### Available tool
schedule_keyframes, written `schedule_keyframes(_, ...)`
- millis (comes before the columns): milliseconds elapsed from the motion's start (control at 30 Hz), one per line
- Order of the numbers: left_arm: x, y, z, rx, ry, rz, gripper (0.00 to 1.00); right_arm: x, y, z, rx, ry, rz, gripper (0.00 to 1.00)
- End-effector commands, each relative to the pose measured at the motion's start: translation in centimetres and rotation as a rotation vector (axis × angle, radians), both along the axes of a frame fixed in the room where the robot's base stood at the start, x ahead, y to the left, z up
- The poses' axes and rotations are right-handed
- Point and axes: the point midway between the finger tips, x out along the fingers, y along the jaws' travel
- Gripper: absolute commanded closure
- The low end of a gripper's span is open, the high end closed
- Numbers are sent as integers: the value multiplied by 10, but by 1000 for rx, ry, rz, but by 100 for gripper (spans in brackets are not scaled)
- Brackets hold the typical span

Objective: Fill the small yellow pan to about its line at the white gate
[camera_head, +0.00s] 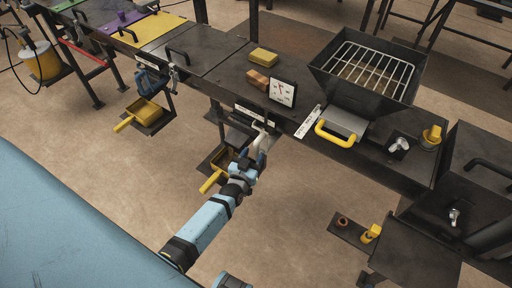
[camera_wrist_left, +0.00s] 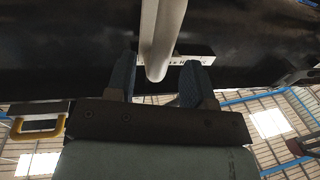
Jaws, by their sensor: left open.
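A yellow pan (camera_head: 222,162) with a yellow handle (camera_head: 212,182) stands on a low dark stand under the bench front, partly hidden behind my left gripper. Its inside is too small to read. The white gate's lever (camera_head: 260,143) hangs from the bench edge by a white label, just above and right of this pan. My left gripper (camera_head: 260,156) is at the lever, its blue fingers apart. In the left wrist view the pale lever (camera_wrist_left: 162,40) comes down between the open fingers (camera_wrist_left: 152,85), with no clear grip on it. My right gripper is not in view.
Another yellow pan (camera_head: 148,111) stands farther left under a blue gate (camera_head: 146,80). A dial scale (camera_head: 283,92), a yellow block (camera_head: 263,57) and a black hopper with a grid (camera_head: 370,68) are on the bench. A yellow handle (camera_head: 335,134) juts from its front.

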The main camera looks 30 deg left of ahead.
Motion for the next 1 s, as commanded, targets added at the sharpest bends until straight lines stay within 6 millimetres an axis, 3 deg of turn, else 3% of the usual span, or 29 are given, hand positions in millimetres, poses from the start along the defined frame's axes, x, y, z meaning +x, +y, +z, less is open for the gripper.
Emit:
schedule_keyframes(33, -14, -2, 4, 2, 4, 0, 52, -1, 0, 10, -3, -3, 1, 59)
schedule_keyframes(200, -53, -6, 5, -1, 4, 0, 52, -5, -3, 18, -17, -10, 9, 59)
schedule_keyframes(433, -91, -11, 2, 0, 2, 0, 52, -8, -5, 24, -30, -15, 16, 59)
schedule_keyframes(600, -102, -12, 1, -1, 0, 0, 52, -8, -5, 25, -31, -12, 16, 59)
schedule_keyframes(1000, -103, -13, 1, -1, 0, 0, 52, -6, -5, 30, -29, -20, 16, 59)
